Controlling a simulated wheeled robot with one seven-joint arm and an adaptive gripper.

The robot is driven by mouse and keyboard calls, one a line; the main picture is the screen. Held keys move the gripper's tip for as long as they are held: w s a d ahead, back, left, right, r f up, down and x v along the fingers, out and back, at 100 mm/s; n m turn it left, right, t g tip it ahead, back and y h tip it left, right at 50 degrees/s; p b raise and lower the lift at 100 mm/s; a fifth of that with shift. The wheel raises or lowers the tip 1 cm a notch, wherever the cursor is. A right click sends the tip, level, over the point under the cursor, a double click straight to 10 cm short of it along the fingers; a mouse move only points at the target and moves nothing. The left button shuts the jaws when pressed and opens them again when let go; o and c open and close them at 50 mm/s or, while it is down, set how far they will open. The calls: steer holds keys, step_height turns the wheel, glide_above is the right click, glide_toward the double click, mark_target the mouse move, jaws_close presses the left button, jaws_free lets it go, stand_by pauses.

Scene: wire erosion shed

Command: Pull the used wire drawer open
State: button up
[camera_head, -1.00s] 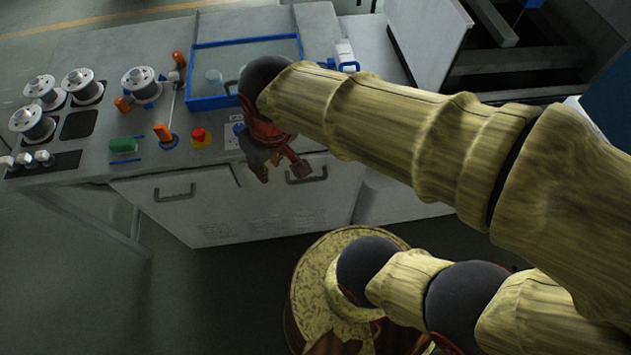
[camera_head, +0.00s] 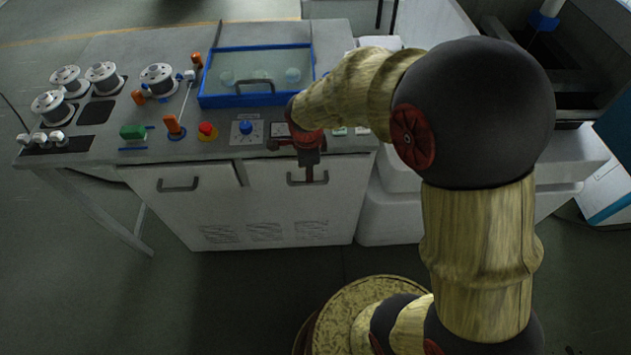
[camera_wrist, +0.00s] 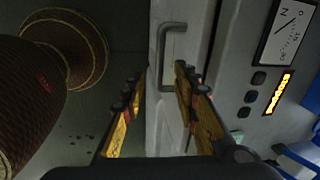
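The grey-white cabinet under the bench has two fronts, each with a dark bar handle. The right front (camera_head: 270,205) has its handle (camera_head: 307,183) beside my gripper (camera_head: 310,174); no gap shows around this front, which looks closed. I cannot read any label naming the used wire drawer. In the wrist view the handle (camera_wrist: 163,45) stands ahead of my gripper (camera_wrist: 160,74), near the right fingertip. The two fingers are apart with nothing between them. The left front (camera_head: 195,215) looks closed, with its own handle (camera_head: 178,186).
On the bench top are a blue-framed tank (camera_head: 256,99), several wire spools, a red button (camera_head: 207,131), a blue knob (camera_head: 246,127) and orange levers. A white cabinet block (camera_head: 395,215) adjoins on the right. The floor before the fronts is clear at left.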

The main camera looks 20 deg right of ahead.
steer(key=shift+m, duration=0.5)
steer(key=f+b, duration=0.1)
steer(key=f, duration=0.1)
steer(key=w+f, duration=0.1)
steer(key=f, duration=0.2)
steer(key=f+b, duration=0.1)
steer(key=f, duration=0.1)
steer(key=shift+w+d+f+b, duration=0.2)
steer(key=shift+w+f+b, duration=0.05)
steer(key=shift+f+b, duration=0.1)
steer(key=shift+c, duration=0.6)
jaws_close()
